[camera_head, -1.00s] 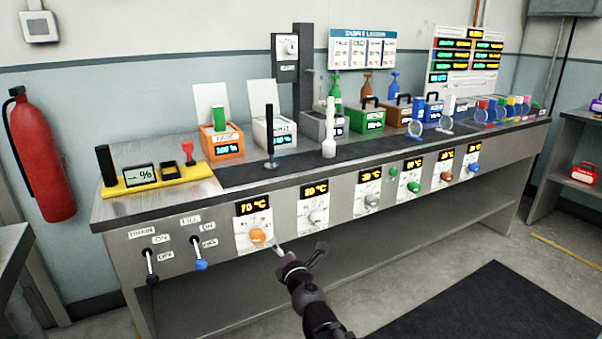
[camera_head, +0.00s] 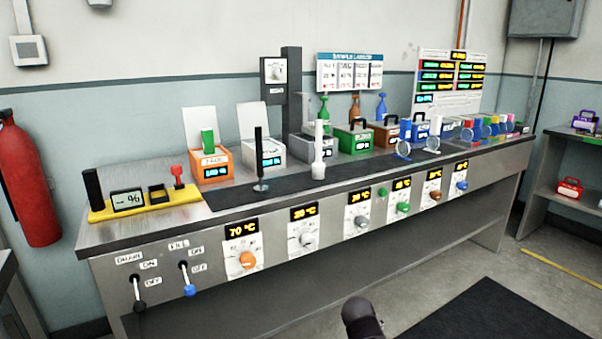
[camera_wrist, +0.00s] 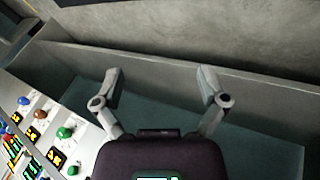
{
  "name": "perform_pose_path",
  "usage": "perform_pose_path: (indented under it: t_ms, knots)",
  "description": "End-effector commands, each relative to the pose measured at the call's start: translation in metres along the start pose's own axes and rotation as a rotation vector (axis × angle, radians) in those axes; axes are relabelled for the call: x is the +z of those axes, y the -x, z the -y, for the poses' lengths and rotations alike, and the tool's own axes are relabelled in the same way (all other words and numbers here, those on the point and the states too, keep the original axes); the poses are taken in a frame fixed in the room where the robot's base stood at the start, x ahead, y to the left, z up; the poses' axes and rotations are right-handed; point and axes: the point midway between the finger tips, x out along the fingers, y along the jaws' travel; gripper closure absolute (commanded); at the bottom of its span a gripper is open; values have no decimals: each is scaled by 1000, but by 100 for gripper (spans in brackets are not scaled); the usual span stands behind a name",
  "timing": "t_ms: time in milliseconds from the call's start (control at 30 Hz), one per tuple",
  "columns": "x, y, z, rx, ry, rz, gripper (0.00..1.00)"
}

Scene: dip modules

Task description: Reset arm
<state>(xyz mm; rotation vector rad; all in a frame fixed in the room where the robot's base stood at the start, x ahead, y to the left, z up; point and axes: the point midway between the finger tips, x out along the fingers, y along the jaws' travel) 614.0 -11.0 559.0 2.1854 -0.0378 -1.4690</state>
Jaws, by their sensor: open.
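My gripper (camera_wrist: 158,88) shows in the wrist view with its two fingers spread wide and nothing between them. Behind the fingers are the bench's lower shelf and front panel, with the coloured knobs at the left of that view. In the head view only a dark rounded part of my arm shows at the bottom edge, and the fingers are out of that view. The orange knob (camera_head: 247,260) sits on the front panel below a 70 °C display. My gripper is apart from it.
The steel bench (camera_head: 300,270) carries a yellow tray (camera_head: 150,207), an orange box (camera_head: 211,172) and several bottles. A drain lever (camera_head: 137,292) and a blue-tipped fill lever (camera_head: 188,277) are on the front. A red extinguisher (camera_head: 28,185) hangs left. A dark mat (camera_head: 500,318) lies on open floor.

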Motion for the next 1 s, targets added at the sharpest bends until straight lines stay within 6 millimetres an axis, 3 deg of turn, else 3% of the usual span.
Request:
perform_pose_path:
  t_ms: [200,567,1000]
  knots:
    - [37,0,17,-184,-183,181,8]
    - [69,13,38,-379,-340,376,8]
    - [56,52,21,-382,-342,380,8]
